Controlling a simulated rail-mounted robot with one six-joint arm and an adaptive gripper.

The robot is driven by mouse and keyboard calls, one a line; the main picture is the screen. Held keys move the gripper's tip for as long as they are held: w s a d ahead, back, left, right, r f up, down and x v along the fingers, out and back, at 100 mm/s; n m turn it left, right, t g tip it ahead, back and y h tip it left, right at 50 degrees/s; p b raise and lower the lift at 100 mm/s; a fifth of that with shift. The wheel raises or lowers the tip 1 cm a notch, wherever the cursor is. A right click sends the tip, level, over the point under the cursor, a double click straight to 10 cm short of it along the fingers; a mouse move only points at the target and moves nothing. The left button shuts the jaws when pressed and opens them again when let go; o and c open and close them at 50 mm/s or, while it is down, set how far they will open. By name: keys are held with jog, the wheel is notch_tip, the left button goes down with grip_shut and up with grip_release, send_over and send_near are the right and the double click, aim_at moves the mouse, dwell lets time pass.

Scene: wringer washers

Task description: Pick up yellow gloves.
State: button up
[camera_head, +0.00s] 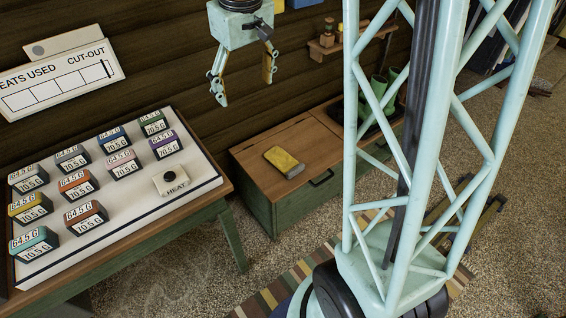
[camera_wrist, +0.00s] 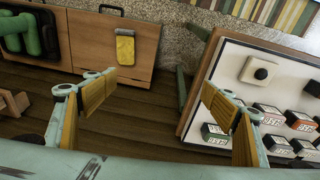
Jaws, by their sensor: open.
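The yellow gloves (camera_head: 284,161) lie as a flat folded bundle with a grey end on the wooden lid of a low cabinet (camera_head: 252,160). They also show in the wrist view (camera_wrist: 125,46), near the top, on the cabinet top beside its dark handle. My gripper (camera_head: 246,88) hangs above and to the left of the gloves in the head view, well clear of them. Its two fingers are spread and nothing is between them. In the wrist view the fingers (camera_wrist: 158,92) frame bare wooden boards, and the gloves lie beyond them.
A table (camera_head: 60,280) at left holds a white board with several coloured labelled blocks and a HEAT button (camera_head: 171,180). Green boots (camera_head: 390,88) stand right of the gloves, partly behind my lattice column. A small wall shelf (camera_head: 345,38) juts out above. The lid around the gloves is clear.

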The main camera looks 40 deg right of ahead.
jog(key=w+d+f, duration=0.5)
jog(key=d+f, duration=0.1)
jog(key=f, duration=0.2)
jog(key=g+p, duration=0.2)
jog(key=p, duration=0.2)
send_over(290, 166)
notch_tip(290, 166, down, 34)
jog(key=shift+r+y, duration=0.15)
jog(key=shift+y, duration=0.15)
notch_tip(290, 166, down, 8)
jog(key=shift+r+b, duration=0.1)
jog(key=shift+b, duration=0.9)
jog(key=shift+f, duration=0.35)
